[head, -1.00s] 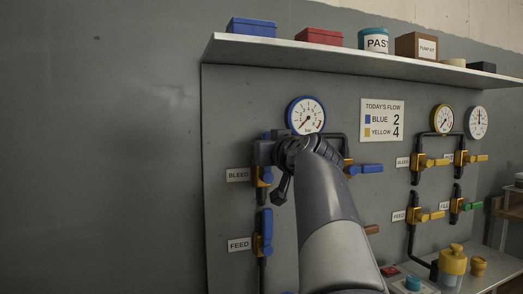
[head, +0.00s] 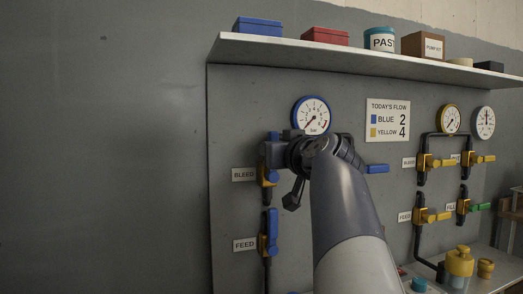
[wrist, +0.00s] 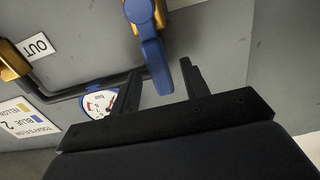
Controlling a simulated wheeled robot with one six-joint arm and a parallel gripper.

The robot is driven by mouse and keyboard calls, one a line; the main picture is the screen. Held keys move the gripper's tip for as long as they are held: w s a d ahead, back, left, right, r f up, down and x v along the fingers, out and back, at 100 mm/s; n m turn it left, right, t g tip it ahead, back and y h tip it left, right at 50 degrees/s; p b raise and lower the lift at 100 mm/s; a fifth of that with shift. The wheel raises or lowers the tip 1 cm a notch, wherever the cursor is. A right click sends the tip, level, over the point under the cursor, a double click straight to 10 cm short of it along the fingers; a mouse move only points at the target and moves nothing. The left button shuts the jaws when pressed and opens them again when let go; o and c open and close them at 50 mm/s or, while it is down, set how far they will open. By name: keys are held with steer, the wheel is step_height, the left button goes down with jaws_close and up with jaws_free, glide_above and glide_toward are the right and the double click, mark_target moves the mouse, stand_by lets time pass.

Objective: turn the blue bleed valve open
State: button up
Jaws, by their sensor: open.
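The blue bleed valve (head: 269,177) is on the grey panel, right of its BLEED label (head: 244,174). My gripper and arm hide part of it in the head view. In the wrist view its blue lever (wrist: 152,50) runs down between my two black fingers, from a brass-coloured body. My gripper (wrist: 160,70) is open, with one finger on each side of the lever's end. A gap shows on the right side; whether the left finger touches is unclear. The blue-rimmed gauge (head: 312,115) is up and right of the valve, its needle pointing low left.
A blue feed valve (head: 269,235) is directly below. Another blue lever (head: 377,168) sticks out right of my arm; an OUT label (wrist: 39,46) shows in the wrist view. Yellow-handled valves (head: 425,161) stand further right. A shelf (head: 350,55) overhangs the panel; the left wall is clear.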

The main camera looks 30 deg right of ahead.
steer(key=v, duration=0.7)
steer(key=shift+s, duration=0.25)
steer(key=shift+w, duration=0.1)
steer(key=x, duration=1)
steer(key=shift+w, duration=0.35)
steer(key=shift+d+p, duration=0.1)
steer(key=shift+p, duration=0.2)
